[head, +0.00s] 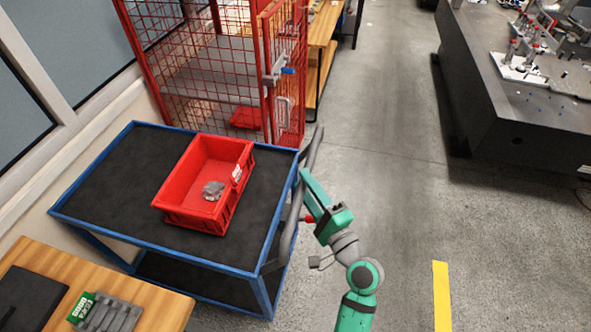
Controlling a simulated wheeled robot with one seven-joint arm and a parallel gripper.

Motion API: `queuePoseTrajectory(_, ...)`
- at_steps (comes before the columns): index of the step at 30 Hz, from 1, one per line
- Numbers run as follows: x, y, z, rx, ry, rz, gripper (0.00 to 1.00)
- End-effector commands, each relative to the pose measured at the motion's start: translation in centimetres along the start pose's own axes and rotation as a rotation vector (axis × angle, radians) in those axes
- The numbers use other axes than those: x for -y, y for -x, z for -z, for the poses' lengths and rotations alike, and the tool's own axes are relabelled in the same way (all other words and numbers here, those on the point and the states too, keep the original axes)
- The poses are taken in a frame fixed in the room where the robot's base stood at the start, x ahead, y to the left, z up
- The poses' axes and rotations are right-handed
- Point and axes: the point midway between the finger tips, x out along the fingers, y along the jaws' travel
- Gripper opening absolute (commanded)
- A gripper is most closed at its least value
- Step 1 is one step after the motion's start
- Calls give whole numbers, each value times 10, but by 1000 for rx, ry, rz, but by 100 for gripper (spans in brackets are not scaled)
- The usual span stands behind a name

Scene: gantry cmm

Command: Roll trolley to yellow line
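The trolley (108,200) has a blue frame and black shelves and stands at the left of the head view. A red bin (230,203) with a grey part in it stands on its top shelf. The trolley's grey handle (288,240) runs along its right end. My green and grey gripper (305,197) is at the middle of this handle. The yellow line (442,295) is on the floor at the lower right, apart from the trolley.
A red mesh cage (215,55) with an open-looking door stands just behind the trolley. A wooden bench (160,308) is close in front of it at lower left. A dark granite table (510,125) stands at upper right. The grey floor between is clear.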

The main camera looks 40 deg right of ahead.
Motion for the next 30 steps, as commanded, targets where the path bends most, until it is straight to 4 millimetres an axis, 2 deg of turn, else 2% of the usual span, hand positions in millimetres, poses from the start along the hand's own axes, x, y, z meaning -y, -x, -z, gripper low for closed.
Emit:
queuePoseTrajectory(3,0,-21,0,2,0,1,38)
queuePoseTrajectory(9,0,-44,0,1,0,0,38)
queuePoseTrajectory(14,0,-52,0,1,0,-1,38)
queuePoseTrajectory(22,-1,-52,0,0,0,-1,38)
queuePoseTrajectory(27,-1,-52,0,0,0,-1,0)
queuePoseTrajectory(30,-1,-52,0,0,0,-1,0)
